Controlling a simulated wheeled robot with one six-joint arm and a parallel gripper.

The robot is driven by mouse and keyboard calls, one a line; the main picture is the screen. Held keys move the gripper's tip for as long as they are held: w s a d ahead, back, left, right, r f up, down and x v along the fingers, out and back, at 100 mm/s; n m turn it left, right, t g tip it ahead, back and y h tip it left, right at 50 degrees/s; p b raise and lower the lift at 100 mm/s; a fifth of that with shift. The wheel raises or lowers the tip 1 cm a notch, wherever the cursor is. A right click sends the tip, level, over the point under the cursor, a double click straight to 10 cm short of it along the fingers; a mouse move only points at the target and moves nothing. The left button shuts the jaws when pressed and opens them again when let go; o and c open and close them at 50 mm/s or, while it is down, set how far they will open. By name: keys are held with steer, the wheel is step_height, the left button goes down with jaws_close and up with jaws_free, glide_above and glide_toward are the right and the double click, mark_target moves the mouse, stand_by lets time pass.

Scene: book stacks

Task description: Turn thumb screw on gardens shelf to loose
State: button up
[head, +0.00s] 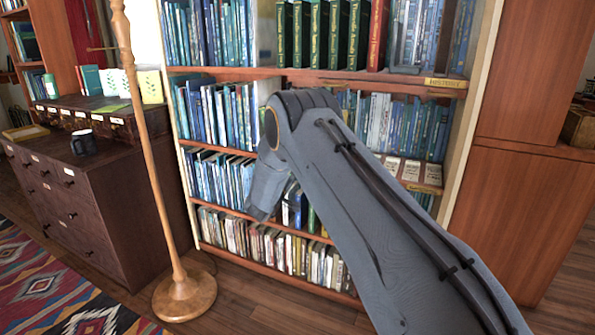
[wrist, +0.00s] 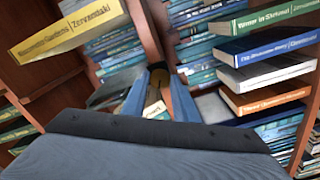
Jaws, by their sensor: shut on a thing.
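In the wrist view my gripper (wrist: 158,84) reaches in at a wooden shelf upright. Its two blue-grey fingers close around a small dark part with a brassy bit at the fingertips. This looks like the thumb screw (wrist: 158,73), but it is small and mostly covered, so its turn position cannot be told. A yellow book (wrist: 66,38) with "Gardens" on its spine lies at upper left. In the head view my arm covers the middle of the bookcase (head: 277,73), and my gripper and the screw are hidden behind it.
Books crowd both sides of the upright, including a green one (wrist: 270,18) and a white one (wrist: 265,72). A "HISTORY" label (head: 444,83) marks an upper right shelf. A wooden stand (head: 185,295) and a dark drawer chest (head: 75,205) stand left. Bare floor (head: 255,310) shows in front.

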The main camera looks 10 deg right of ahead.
steer(key=shift+n+p, duration=0.75)
steer(key=shift+n, duration=3.15)
steer(key=o, duration=1)
steer(key=shift+p+v, duration=0.45)
steer(key=shift+v, duration=3.5)
